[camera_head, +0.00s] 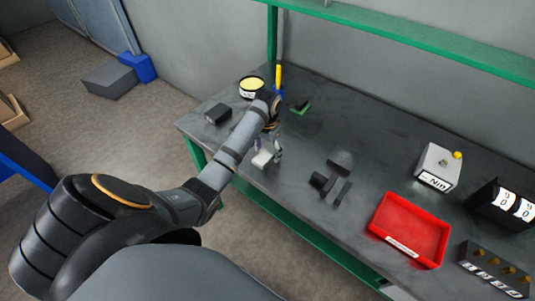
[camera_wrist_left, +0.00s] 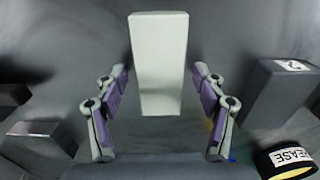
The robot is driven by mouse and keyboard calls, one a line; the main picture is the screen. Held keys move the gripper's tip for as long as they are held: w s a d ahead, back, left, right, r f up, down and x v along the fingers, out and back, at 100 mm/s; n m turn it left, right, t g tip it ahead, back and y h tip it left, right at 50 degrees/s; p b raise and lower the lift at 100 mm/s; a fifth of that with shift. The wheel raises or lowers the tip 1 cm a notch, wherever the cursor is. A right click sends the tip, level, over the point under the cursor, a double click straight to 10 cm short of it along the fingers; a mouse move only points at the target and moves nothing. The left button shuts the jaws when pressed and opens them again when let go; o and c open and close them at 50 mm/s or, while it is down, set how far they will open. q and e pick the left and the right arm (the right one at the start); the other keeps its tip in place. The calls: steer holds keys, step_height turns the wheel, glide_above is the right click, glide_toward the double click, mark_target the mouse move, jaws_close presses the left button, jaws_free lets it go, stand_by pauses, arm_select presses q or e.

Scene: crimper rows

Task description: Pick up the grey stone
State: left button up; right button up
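The grey stone appears to be the pale grey block (camera_wrist_left: 158,60), which stands out in the left wrist view between my left gripper's fingers. In the head view the pale block (camera_head: 262,158) shows near the front edge of the workbench, just below the gripper. My left gripper (camera_head: 275,148) is over it, and it also shows in the left wrist view (camera_wrist_left: 161,95). Its fingers are open, one on each side of the block, with visible gaps. My right gripper is not in view.
A dark labelled block (camera_head: 217,114) and a yellow-topped tin (camera_head: 252,87) stand close on the left. Several dark pieces (camera_head: 322,182) lie to the right. A red tray (camera_head: 410,229) and a grey box (camera_head: 438,165) are farther right. A green shelf (camera_head: 420,40) runs above the bench.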

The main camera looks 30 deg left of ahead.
mark_target(266, 155)
arm_select(q)
jaws_close()
steer(key=shift+r, duration=0.15)
steer(key=shift+w+r, duration=0.1)
steer(key=shift+r, duration=0.2)
steer(key=r, duration=0.1)
steer(key=s+r, duration=0.1)
steer(key=r, duration=0.1)
steer(key=r+p, duration=0.1)
steer(key=shift+s+d+r, duration=0.15)
steer(key=shift+s+r, duration=0.2)
steer(key=shift+r, duration=0.05)
steer(key=s+d+r+p, duration=0.3)
steer(key=s+r+p, duration=0.4)
steer(key=s, duration=0.5)
steer(key=shift+r+p, duration=0.2)
steer(key=shift+p, duration=1.05)
steer(key=shift+d, duration=0.1)
